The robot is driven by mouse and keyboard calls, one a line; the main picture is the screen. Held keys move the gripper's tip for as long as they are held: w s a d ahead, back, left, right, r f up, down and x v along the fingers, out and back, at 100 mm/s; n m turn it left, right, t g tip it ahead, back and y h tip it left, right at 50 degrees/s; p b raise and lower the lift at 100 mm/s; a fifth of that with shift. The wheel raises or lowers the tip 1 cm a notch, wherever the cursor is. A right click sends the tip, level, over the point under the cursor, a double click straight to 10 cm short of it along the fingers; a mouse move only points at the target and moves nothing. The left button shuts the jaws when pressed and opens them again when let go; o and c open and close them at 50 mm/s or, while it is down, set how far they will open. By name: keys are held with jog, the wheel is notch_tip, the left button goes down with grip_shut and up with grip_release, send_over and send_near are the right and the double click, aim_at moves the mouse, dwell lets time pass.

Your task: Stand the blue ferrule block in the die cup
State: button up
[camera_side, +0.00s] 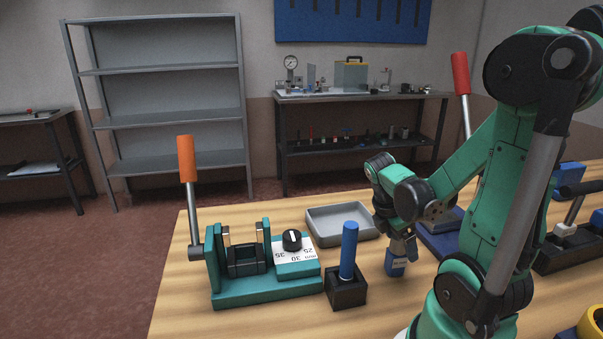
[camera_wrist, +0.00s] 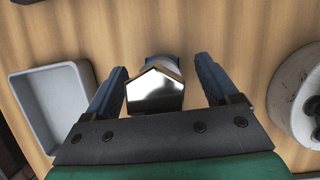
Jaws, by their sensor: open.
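The blue ferrule block (camera_side: 396,266), with a pale label, stands on the wooden table under my gripper (camera_side: 402,244). In the wrist view a shiny hexagonal metal top (camera_wrist: 155,91) with a little blue (camera_wrist: 160,61) behind it shows between the fingers of my gripper (camera_wrist: 160,85). The fingers are open, one on each side, with visible gaps. The teal press (camera_side: 262,291) stands to the left, with an orange-handled lever, a numbered dial and a dark cradle (camera_side: 246,261) that looks like the die cup. The cup's inside is hard to see.
A black block (camera_side: 347,292) holding an upright blue rod (camera_side: 349,248) stands between press and gripper. A shallow grey tray (camera_side: 341,238) lies behind; it also shows in the wrist view (camera_wrist: 45,85). A round pale metal part (camera_wrist: 286,98) is right of the fingers.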

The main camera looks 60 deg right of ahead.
grip_shut()
dwell(0.3)
jog(key=shift+r, duration=0.1)
notch_tip(320, 180, up, 19)
jog(key=w+a+f+n+t, duration=0.2)
jog(key=w+a+n, duration=0.6)
jog(key=w, duration=0.4)
jog(key=w+a+f+n+t, duration=0.3)
jog(key=w+a+n, duration=0.5)
jog(key=w+n, duration=0.3)
jog(key=shift+w+f+t+y, duration=0.2)
jog(key=shift+w+t+y, duration=0.2)
jog(key=shift+t, duration=0.3)
jog(key=shift+a, duration=0.1)
